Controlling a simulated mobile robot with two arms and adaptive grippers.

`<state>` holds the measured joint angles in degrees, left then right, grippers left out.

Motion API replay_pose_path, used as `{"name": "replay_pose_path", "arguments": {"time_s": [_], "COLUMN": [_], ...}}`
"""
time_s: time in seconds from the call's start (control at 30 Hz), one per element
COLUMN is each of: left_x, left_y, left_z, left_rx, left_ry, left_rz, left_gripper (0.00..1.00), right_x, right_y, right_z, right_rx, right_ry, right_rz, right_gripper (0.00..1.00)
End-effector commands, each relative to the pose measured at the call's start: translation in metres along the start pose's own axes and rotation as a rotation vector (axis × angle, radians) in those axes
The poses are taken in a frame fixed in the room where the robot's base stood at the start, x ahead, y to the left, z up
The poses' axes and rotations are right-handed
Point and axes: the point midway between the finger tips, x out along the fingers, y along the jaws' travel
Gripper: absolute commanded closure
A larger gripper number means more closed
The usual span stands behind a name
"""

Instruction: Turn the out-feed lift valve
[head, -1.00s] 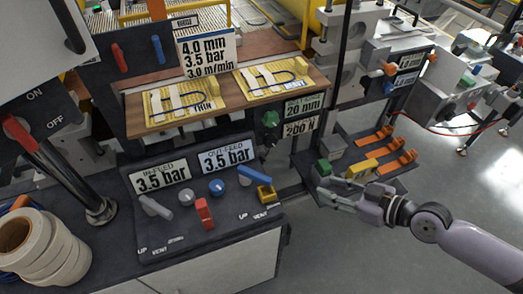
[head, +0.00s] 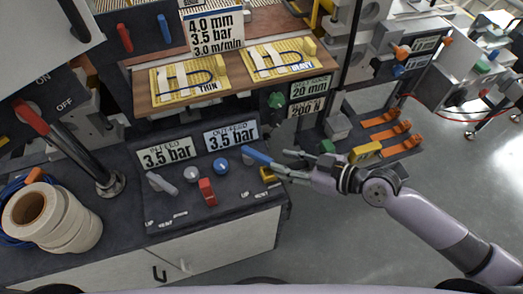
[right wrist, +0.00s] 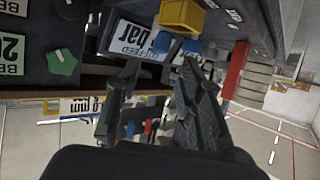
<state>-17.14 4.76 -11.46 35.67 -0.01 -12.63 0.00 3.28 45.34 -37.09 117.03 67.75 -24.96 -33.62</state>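The out-feed lift valve has a blue lever handle (head: 262,158) on the dark panel, below and right of the out-feed 3.5 bar label (head: 231,136). My right gripper (head: 283,165) is at the right end of this handle, its fingers apart. In the right wrist view the two fingers (right wrist: 158,85) are open with nothing held between them, and a blue part (right wrist: 192,46) shows beyond the fingertips. I cannot tell whether a finger touches the handle. My left gripper is not in view.
A yellow block (head: 267,174) sits just below the handle. A blue knob (head: 221,167), a red lever (head: 207,191) and a grey in-feed lever (head: 161,184) are on the same panel. A green knob (head: 276,100) is above.

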Motion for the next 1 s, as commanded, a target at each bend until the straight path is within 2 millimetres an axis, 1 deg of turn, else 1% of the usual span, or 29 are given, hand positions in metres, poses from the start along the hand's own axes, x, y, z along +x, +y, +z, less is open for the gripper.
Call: {"name": "replay_pose_path", "arguments": {"time_s": [0.03,0.2,0.3,0.4,0.6,0.83,1.0], "left_x": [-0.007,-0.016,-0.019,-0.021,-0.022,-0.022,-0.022], "left_y": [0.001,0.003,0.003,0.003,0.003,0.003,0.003], "left_z": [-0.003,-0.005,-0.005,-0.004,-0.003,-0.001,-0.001], "left_rx": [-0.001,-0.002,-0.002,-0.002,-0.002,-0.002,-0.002], "left_ry": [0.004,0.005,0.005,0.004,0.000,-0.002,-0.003], "left_rz": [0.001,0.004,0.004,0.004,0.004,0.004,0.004], "left_gripper": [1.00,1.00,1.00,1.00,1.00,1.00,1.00], "right_x": [0.011,0.045,0.061,0.072,0.083,0.083,0.083], "right_y": [0.001,0.001,0.001,0.001,0.001,0.001,0.001], "right_z": [-0.004,-0.003,-0.002,-0.001,0.000,0.001,0.001], "right_rx": [0.005,0.003,0.002,0.002,-0.001,-0.001,0.000], "right_ry": [0.004,0.003,0.001,0.001,0.000,-0.001,-0.001], "right_rz": [0.001,0.001,0.001,0.001,0.001,0.001,0.001], "right_gripper": [0.65,0.65,0.65,0.65,0.65,0.65,0.76]}}
